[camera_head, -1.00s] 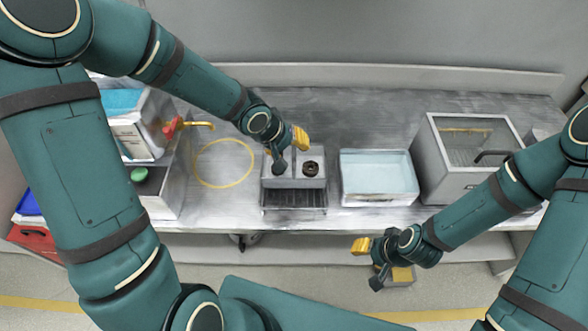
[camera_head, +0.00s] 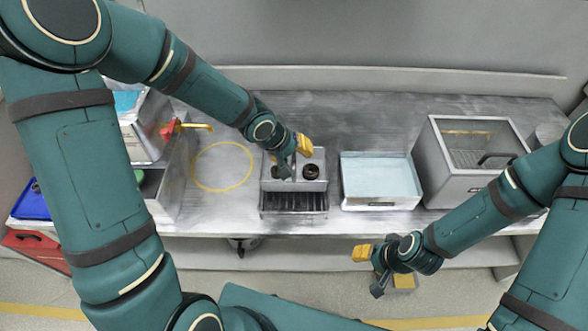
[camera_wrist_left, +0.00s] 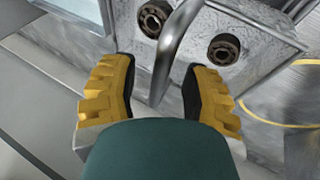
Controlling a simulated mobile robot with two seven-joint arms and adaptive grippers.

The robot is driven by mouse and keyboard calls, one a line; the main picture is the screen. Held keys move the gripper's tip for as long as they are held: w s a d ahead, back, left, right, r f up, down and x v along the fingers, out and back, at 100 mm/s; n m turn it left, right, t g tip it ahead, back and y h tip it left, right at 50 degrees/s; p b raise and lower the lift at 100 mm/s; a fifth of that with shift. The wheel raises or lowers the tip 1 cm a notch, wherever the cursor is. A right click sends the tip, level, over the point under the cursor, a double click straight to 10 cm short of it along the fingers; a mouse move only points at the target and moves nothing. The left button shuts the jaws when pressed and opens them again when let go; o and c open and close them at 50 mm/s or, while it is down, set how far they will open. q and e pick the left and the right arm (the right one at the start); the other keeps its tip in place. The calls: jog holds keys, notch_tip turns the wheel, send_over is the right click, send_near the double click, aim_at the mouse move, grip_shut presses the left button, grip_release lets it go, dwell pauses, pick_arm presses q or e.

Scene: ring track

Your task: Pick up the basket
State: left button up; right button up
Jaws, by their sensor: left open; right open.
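The basket seems to be the grey metal holder (camera_head: 312,185) in the middle of the bench, with dark rings on its top. In the left wrist view its top (camera_wrist_left: 250,60) shows two dark rings and a curved grey handle (camera_wrist_left: 176,45) rising between them. My left gripper (camera_head: 294,158) is open above the holder. In the left wrist view its yellow fingers (camera_wrist_left: 160,85) stand on either side of the handle's near end; contact cannot be told. My right gripper (camera_head: 370,270) is open and empty, in front of the bench edge.
A slotted dark rack (camera_head: 293,204) lies at the holder's front. A white tub (camera_head: 382,203) with a pale blue inside is to its right, then a lidded grey box (camera_head: 450,185). A yellow ring (camera_head: 222,190) lies to its left. A red bin (camera_head: 36,246) is at far left.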

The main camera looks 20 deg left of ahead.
dwell(0.3)
pick_arm(q)
grip_shut()
